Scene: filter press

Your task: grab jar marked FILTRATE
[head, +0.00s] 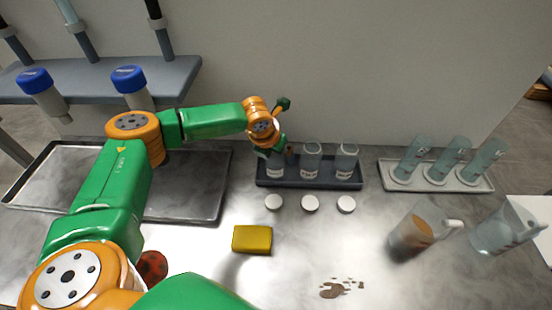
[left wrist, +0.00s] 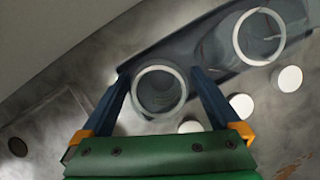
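Three clear glass jars, the left jar (head: 276,168), the middle jar (head: 311,160) and the right jar (head: 346,162), stand open in a dark tray (head: 315,184). Each has a white label too small to read, so I cannot tell which is marked FILTRATE. My left gripper (head: 277,152) is at the left jar and partly hides it. In the left wrist view my left gripper (left wrist: 160,73) has its fingers apart, one on each side of a jar's round mouth (left wrist: 160,90). Contact with the glass is not clear. My right gripper is not in view.
Three white lids (head: 310,203) lie before the tray. A pale rack (head: 450,184) holds tilted glass cylinders at right. A jug with brown liquid (head: 413,236), a clear jug (head: 497,232), a yellow sponge (head: 252,240) and a brown spill (head: 334,291) are nearer. A metal tray (head: 195,205) lies left.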

